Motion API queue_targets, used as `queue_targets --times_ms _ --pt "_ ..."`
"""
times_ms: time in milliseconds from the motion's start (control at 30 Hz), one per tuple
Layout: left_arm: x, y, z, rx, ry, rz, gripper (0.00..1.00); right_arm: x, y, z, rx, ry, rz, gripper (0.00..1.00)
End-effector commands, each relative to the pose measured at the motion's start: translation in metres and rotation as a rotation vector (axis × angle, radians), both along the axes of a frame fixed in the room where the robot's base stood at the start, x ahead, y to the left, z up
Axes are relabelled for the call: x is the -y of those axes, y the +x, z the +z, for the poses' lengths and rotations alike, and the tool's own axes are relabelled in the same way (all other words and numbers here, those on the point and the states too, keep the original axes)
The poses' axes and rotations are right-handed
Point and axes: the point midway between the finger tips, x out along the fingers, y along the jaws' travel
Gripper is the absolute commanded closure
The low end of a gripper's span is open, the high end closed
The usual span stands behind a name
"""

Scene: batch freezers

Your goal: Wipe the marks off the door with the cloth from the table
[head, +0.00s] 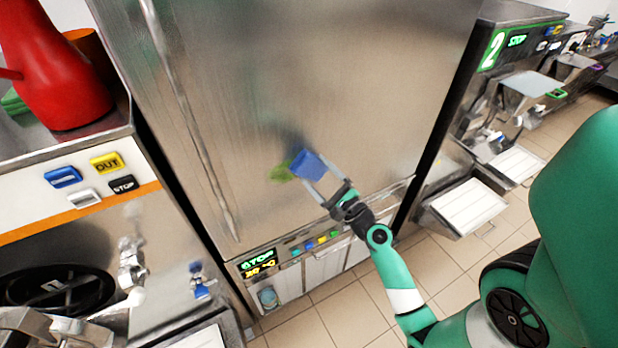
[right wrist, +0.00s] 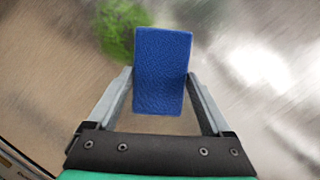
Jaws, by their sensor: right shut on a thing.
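The steel door (head: 330,70) fills the middle of the head view. A green mark (head: 282,172) is on its lower part, just left of the cloth; it also shows in the right wrist view (right wrist: 122,28), up and left of the cloth, partly covered by it. My right gripper (head: 318,178) is shut on the blue cloth (head: 308,164) and holds it at the door's surface; I cannot tell whether it touches. In the right wrist view the cloth (right wrist: 162,70) sits between the two fingers. My left gripper is not in view.
A control strip with a display (head: 260,262) runs below the door. A red container (head: 55,70) stands on the machine at left. Another machine with white trays (head: 468,205) is at right. The tiled floor (head: 345,310) is clear in front.

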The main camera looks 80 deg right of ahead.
Motion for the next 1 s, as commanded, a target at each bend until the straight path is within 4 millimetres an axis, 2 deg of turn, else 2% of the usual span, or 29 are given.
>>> queue_targets --times_ms 333,700,1000 --pt "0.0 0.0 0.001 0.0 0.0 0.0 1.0 0.002 0.003 0.001 -0.001 0.0 0.002 0.61" --pt "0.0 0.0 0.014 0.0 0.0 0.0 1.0 -0.023 0.028 0.002 -0.002 0.0 0.006 0.61" --pt "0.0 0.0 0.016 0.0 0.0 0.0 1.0 -0.029 0.034 0.001 0.0 0.0 0.003 0.61"
